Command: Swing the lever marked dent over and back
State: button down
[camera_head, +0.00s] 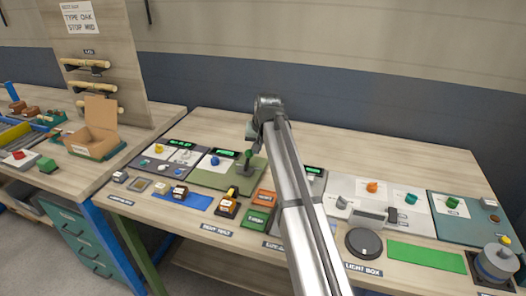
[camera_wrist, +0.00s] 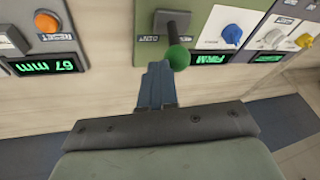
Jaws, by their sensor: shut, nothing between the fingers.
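The lever marked dent has a dark shaft and a green knob (camera_wrist: 178,58) in the wrist view, with its label beside it on a green panel (camera_wrist: 145,52). In the head view the lever (camera_head: 247,163) stands on the green panel near the middle of the bench. My gripper (camera_wrist: 156,70) is shut and empty. Its blue-grey fingertips are right beside the green knob in the wrist view; I cannot tell whether they touch it. In the head view my gripper (camera_head: 251,136) is just above and behind the lever, partly hidden by my arm.
A blue knob (camera_wrist: 232,34) and a lit display reading FIRM (camera_wrist: 210,59) are close by. An orange block (camera_head: 264,197) and a green block (camera_head: 257,218) stand in front.

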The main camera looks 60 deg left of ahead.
jog(key=s+a+t+h, duration=0.1)
jog(key=s+a+r+t+h, duration=0.1)
jog(key=a, duration=0.1)
jog(key=shift+s+n, duration=0.3)
jog(key=shift+s, duration=0.05)
jog(key=shift+s+a+f, duration=0.1)
jog(key=shift+s+a, duration=0.55)
jog(key=shift+s, duration=0.1)
jog(key=shift+r, duration=0.8)
jog(key=shift+r, duration=0.1)
